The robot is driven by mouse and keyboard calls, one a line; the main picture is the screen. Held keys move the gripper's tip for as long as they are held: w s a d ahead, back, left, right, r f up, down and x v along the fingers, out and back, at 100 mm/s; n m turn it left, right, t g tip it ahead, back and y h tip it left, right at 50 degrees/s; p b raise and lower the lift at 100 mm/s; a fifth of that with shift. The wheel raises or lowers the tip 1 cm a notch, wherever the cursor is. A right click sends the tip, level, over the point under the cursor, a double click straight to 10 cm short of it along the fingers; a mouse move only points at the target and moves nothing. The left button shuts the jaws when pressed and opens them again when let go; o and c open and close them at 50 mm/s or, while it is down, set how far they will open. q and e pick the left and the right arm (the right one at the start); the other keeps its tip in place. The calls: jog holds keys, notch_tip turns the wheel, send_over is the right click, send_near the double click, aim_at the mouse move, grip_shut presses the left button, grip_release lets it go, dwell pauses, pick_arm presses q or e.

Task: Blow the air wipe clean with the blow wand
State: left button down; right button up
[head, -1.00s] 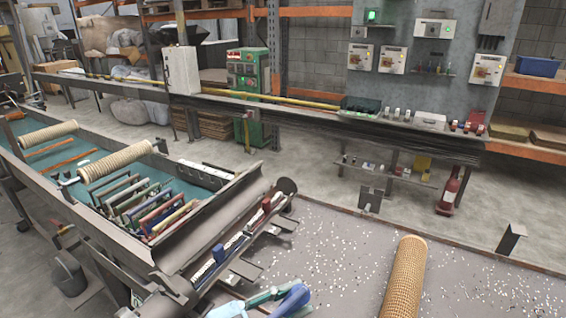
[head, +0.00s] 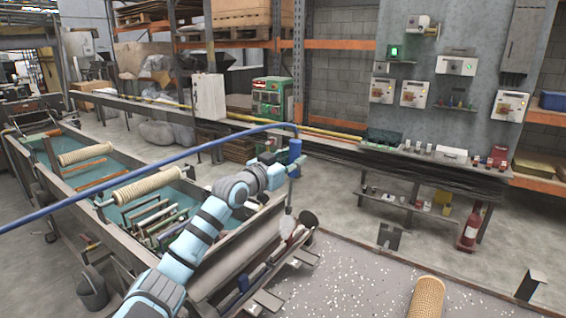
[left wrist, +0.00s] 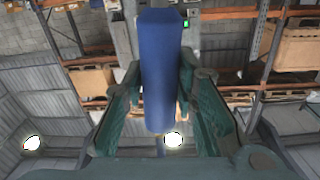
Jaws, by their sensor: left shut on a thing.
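My left gripper (head: 282,172) is shut on the blue blow wand (head: 295,150), held upright above the far end of the metal trough. A blue hose (head: 150,173) runs from the wand's top to the left edge. In the left wrist view, the wand's blue body (left wrist: 160,70) stands between the two dark green fingers. Its nozzle cannot be made out. A dark round part (head: 308,219) sits at the trough's end, below and apart from the wand; I cannot tell whether it is the air wipe. My right gripper is not in view.
A water tank (head: 100,170) with rollers and coloured plates lies left. A long rail with a dark shelf (head: 400,165) crosses behind. A red cylinder (head: 470,228) stands right.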

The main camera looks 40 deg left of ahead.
pick_arm(q)
jog(key=a+f+n+y+b, duration=0.1)
jog(key=a+f+b, duration=0.3)
jog(key=f, duration=0.4)
jog(key=shift+w+n, duration=0.4)
jog(key=shift+n, duration=0.1)
jog(key=shift+a+f, duration=0.1)
dwell(0.8)
